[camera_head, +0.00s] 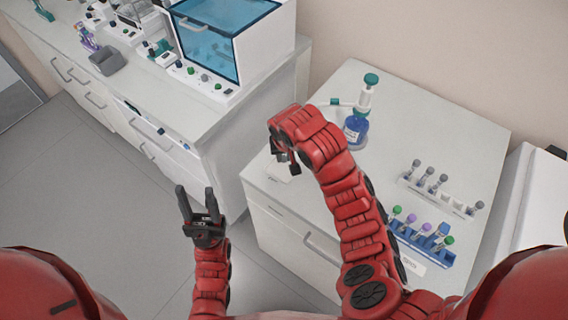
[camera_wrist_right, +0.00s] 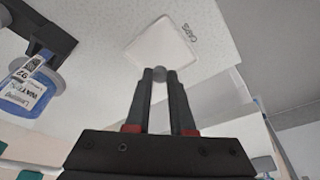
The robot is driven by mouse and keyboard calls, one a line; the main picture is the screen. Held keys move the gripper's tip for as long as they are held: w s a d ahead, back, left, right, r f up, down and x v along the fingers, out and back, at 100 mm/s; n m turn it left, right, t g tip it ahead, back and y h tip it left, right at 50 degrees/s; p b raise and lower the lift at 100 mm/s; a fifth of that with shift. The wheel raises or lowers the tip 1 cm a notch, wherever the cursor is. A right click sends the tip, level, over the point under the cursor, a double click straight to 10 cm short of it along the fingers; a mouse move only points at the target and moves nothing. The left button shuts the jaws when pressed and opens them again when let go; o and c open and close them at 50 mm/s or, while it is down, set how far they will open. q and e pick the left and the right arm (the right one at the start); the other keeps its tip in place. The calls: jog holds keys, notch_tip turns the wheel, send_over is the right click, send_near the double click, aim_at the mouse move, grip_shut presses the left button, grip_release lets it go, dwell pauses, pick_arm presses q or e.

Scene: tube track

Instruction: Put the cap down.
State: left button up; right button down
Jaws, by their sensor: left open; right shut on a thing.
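My right gripper (camera_head: 290,162) is shut on a small grey cap (camera_wrist_right: 158,71), which shows between its fingertips in the right wrist view. In the head view the cap is too small and covered to make out. A white square pad (camera_wrist_right: 168,50) marked "CAPS" lies on the table just beyond the fingertips in the wrist view. In the head view the pad (camera_head: 279,174) lies at the table's left corner, partly below my gripper. I cannot tell the exact gap between cap and pad. My left gripper (camera_head: 197,205) is open and empty, above the floor left of the table.
A blue-liquid wash bottle (camera_head: 355,133) stands behind my right arm. A white rack (camera_head: 452,200) holds grey-capped tubes, and a blue rack (camera_head: 432,255) holds tubes with mixed caps. A counter (camera_head: 160,95) with a glass-fronted machine (camera_head: 215,45) stands at the left.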

aim_at(284, 161)
jog(key=shift+w+a+f, duration=0.1)
jog(key=shift+w, duration=0.05)
notch_tip(284, 161, down, 2)
jog(key=shift+p, duration=1.1)
jog(key=shift+f, duration=0.7)
jog(key=shift+f, duration=0.2)
jog(key=c, duration=0.8)
grip_release()
